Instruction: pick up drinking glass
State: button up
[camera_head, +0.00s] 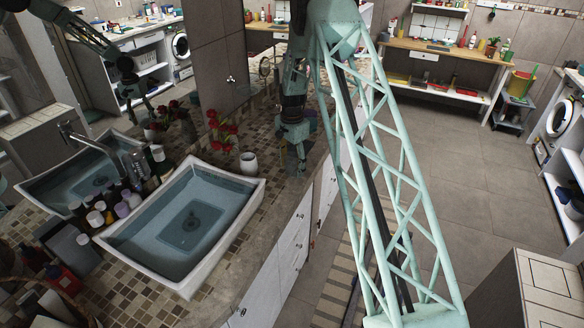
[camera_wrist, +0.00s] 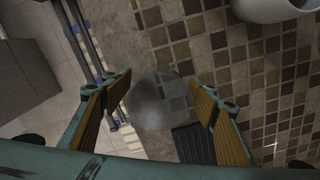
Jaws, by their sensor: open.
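The drinking glass (camera_wrist: 157,98) is clear and faint, seen from above in the wrist view. It stands near the counter edge, between the two fingers of my gripper (camera_wrist: 162,93). The gripper is open, with its orange-brown finger pads either side of the glass. Gaps seem to show on both sides; I cannot tell how deep the fingers reach beside it. In the head view my gripper (camera_head: 295,160) points down over the counter's far part, and I cannot make out the glass there.
A white cup (camera_head: 248,163) and red flowers (camera_head: 222,132) stand left of my gripper on the tiled counter. The white-rimmed sink (camera_head: 250,193) is nearer, with several bottles (camera_head: 122,208) along its left side. A mirror wall bounds the left. Open floor (camera_head: 470,190) lies right.

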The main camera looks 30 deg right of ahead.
jog(key=c, duration=1.1)
jog(key=shift+r, duration=0.15)
jog(key=shift+r, duration=1.45)
jog(key=shift+s+r, duration=0.15)
jog(key=shift+r, duration=0.05)
jog(key=s+a+b, duration=0.1)
jog(key=s+a, duration=0.1)
jog(key=s, duration=0.5)
jog(key=s+a+r+b, duration=0.1)
jog(key=s+a, duration=0.1)
jog(key=s, duration=0.6)
jog(key=shift+a+r, duration=0.2)
jog(key=shift+a, duration=0.15)
